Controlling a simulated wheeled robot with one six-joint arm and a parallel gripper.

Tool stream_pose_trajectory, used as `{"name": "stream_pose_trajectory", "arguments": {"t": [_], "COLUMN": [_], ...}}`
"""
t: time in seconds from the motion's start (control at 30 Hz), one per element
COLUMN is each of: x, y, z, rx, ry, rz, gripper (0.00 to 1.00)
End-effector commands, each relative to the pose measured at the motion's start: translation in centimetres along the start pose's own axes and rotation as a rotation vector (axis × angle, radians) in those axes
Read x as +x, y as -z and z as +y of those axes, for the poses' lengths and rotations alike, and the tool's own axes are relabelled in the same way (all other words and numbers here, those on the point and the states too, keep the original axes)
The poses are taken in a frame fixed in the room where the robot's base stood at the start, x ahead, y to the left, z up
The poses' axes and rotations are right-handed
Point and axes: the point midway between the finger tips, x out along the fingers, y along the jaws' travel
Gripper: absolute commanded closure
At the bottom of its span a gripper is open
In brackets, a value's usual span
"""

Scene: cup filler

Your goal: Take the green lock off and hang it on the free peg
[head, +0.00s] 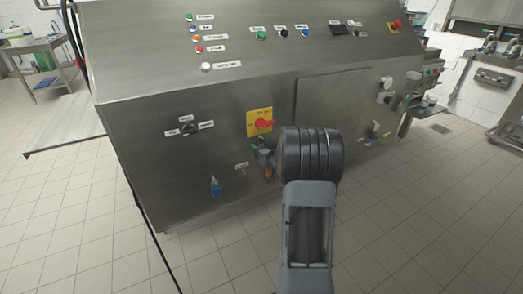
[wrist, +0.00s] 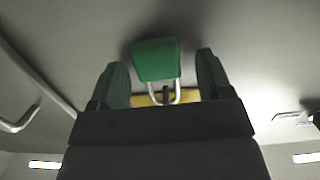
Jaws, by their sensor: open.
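The green lock (wrist: 156,60) shows in the wrist view with its pale metal shackle below it in the picture, in front of a yellow plate (wrist: 190,96). My gripper (wrist: 162,62) is open, with one finger on each side of the lock and a visible gap on both sides. In the head view my gripper (head: 264,156) is just below the red switch handle (head: 264,124) on its yellow plate (head: 252,117); the green lock is hidden there. A small peg-like fitting (head: 242,168) sits left of the gripper; I cannot tell if it is the free peg.
A blue lock (head: 215,186) hangs on the steel machine front (head: 230,90), left of my gripper. A small orange object (head: 268,173) shows just below the gripper. Knobs and valves (head: 385,92) stick out at the right. The tiled floor in front (head: 430,230) is clear.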

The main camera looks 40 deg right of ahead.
Motion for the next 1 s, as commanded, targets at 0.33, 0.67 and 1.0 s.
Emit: {"name": "stream_pose_trajectory", "arguments": {"t": [0.33, 0.67, 1.0], "x": [0.07, 0.05, 0.05], "y": [0.02, 0.02, 0.08], "z": [0.02, 0.02, 0.02], "rx": [0.000, 0.000, 0.000], "ry": [-0.001, 0.000, 0.000], "rz": [0.000, 0.000, 0.001], "gripper": [0.38, 0.70, 0.84]}}
